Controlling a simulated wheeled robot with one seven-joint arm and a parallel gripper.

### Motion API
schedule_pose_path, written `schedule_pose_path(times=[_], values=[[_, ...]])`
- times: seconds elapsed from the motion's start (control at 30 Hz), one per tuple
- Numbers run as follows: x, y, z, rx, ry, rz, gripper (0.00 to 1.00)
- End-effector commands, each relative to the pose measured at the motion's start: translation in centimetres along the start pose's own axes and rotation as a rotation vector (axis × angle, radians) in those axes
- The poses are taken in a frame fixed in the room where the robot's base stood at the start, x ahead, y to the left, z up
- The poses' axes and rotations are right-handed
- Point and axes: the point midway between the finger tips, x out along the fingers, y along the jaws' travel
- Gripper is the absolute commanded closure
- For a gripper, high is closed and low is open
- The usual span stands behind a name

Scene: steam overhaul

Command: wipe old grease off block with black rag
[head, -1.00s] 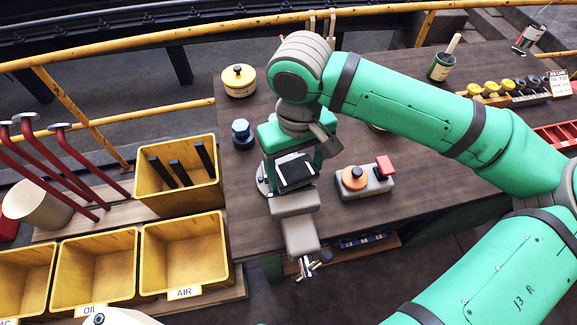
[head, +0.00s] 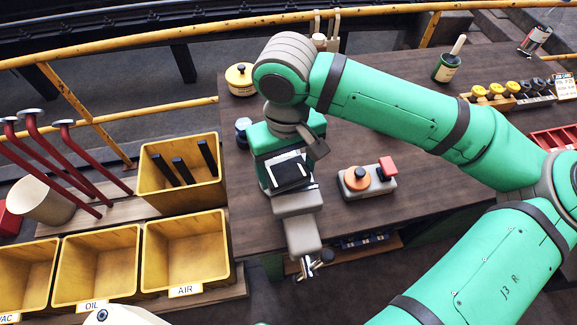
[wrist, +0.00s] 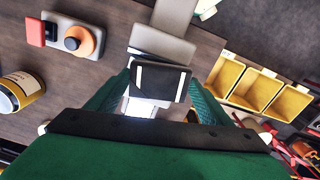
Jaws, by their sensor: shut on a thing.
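My gripper (head: 287,160) is low over the front left part of the bench, its fingers pointing down. It is shut on a dark folded pad with pale edges, which looks like the black rag (head: 291,176). In the wrist view the rag (wrist: 158,82) sits between my two green fingers. Grease cannot be made out.
Yellow bins (head: 185,258) stand to the left. A grey button box (head: 368,181) with orange and red buttons is just right of the block. The bench (head: 340,225) is bare around the button box.

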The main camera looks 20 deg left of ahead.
Motion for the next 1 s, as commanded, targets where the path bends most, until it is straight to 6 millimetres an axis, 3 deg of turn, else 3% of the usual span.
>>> schedule_pose_path(times=[0.53, 1.0], values=[[0.3, 2.9, 0.6, 0.001, 0.000, 0.000, 0.44], [0.2, 0.8, 0.2, -0.003, -0.002, -0.002, 0.44]])
